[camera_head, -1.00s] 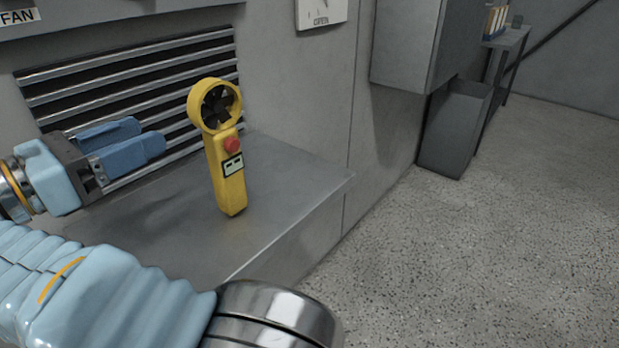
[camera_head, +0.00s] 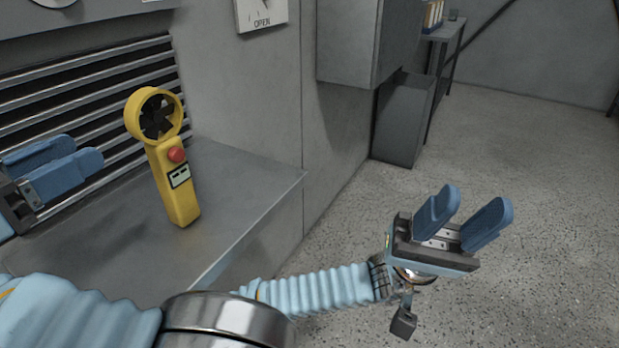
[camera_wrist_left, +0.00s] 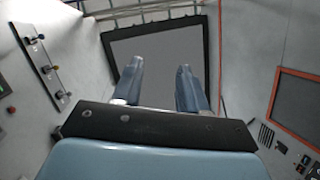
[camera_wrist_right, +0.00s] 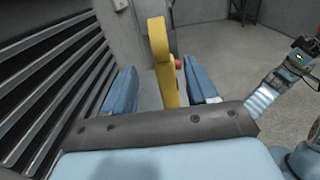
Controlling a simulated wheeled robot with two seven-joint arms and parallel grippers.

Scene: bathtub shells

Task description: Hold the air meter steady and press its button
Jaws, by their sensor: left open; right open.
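The yellow air meter (camera_head: 175,195) stands upright, tilted slightly, on the grey metal ledge (camera_head: 240,185). Its round fan head (camera_head: 130,125) is on top, with a red button (camera_head: 177,155) and a small display below. My right gripper (camera_head: 86,150) is open at the left edge of the head view, left of the meter and apart from it. In the right wrist view the meter (camera_wrist_right: 163,60) shows edge-on between the open fingers, its button on the right. My left gripper (camera_head: 476,198) is open and empty over the floor, far right of the meter.
A slatted vent (camera_head: 90,90) is in the wall behind the ledge. A dial plate marked OPEN (camera_head: 262,17) hangs above. A grey cabinet (camera_head: 350,40) and a bin (camera_head: 398,125) stand farther back. The speckled floor (camera_head: 540,130) at right is clear.

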